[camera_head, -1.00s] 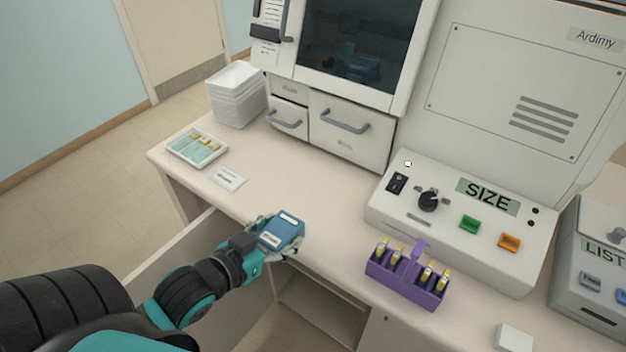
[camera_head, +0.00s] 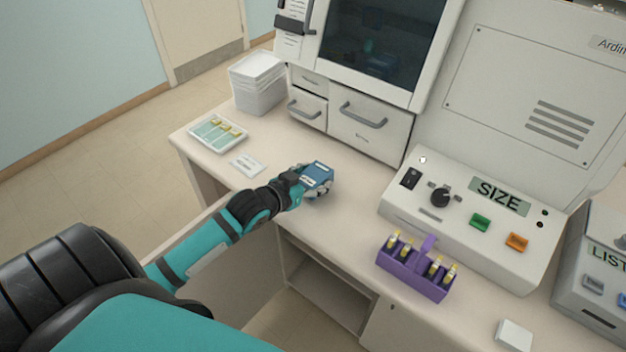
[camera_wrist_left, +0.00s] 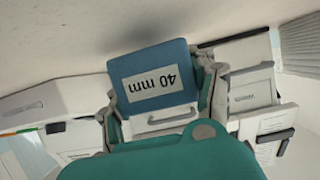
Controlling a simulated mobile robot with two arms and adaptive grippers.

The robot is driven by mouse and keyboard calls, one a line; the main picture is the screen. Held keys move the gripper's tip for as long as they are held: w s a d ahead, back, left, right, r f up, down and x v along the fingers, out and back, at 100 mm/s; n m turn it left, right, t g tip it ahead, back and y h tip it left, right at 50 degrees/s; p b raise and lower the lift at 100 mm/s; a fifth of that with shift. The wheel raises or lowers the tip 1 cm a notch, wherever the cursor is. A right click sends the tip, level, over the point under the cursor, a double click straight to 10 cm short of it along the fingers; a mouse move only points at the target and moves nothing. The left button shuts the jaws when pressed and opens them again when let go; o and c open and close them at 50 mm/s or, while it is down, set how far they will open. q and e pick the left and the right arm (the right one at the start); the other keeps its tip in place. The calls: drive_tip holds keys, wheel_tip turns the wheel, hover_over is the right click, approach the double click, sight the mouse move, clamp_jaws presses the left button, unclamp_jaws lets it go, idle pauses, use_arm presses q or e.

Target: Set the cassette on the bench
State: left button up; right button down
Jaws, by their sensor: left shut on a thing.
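The blue cassette (camera_head: 319,172) is in my left gripper (camera_head: 312,184), over the bench (camera_head: 345,225) in front of the machine's drawers. In the left wrist view the cassette (camera_wrist_left: 158,82) fills the middle, with a white label reading "40 mm", upside down. The fingers of my left gripper (camera_wrist_left: 160,100) close on its two sides. The cassette is at or just above the bench top; I cannot tell whether it touches. My right gripper is not in view.
A purple rack (camera_head: 412,273) with yellow-capped vials stands to the right, before the SIZE control panel (camera_head: 470,215). A slide tray (camera_head: 207,148), a white card (camera_head: 247,166) and stacked white bins (camera_head: 258,90) are at the left. The bench between cassette and rack is clear.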

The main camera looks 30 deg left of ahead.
use_arm(q)
drive_tip(key=shift+f, duration=0.6)
drive_tip(key=o, duration=1.3)
drive_tip(key=shift+f, duration=0.15)
drive_tip(key=shift+o, duration=0.2)
drive_tip(key=shift+s+r, duration=0.2)
drive_tip(key=shift+s, duration=0.15)
drive_tip(key=b+v, duration=0.1)
drive_tip(key=v, duration=0.8)
drive_tip(key=shift+s+r, duration=0.1)
drive_tip(key=shift+s, duration=0.25)
drive_tip(key=shift+v, duration=0.75)
